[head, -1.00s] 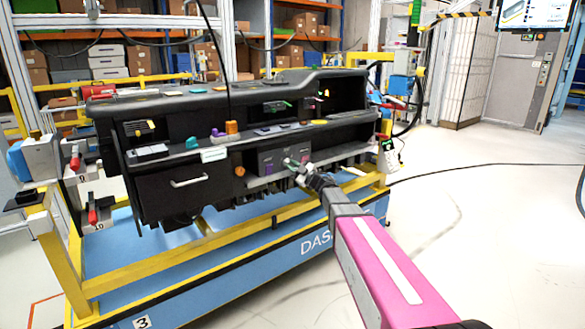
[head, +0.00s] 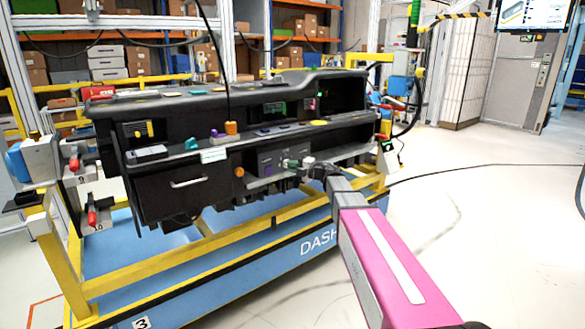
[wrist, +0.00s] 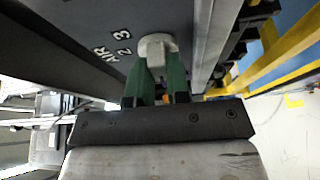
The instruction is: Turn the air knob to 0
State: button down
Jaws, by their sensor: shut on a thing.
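The air knob (wrist: 155,46) is a pale grey knob on a dark panel, seen in the wrist view beside the printed word AIR and the numbers 2 and 3. My gripper (wrist: 157,72) has green fingers, and they are shut on the knob, one on each side. The knob's pointer and the 0 mark cannot be made out. In the head view my gripper (head: 291,163) reaches from the right to the small control panel (head: 267,158) on the dashboard's front. The knob is too small and covered to read there.
The black dashboard module (head: 160,190) sits on a blue cart with yellow rails (head: 245,232). A ledge with coloured parts runs above the panel. A grey beam (wrist: 218,40) runs close right of the fingers in the wrist view. Open floor lies to the right.

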jog(key=shift+n, duration=0.4)
jog(key=c, duration=1.1)
grip_release()
jog(key=v, duration=1)
jog(key=shift+s+d+r, duration=0.1)
jog(key=shift+s+d, duration=0.15)
jog(key=shift+d, duration=0.05)
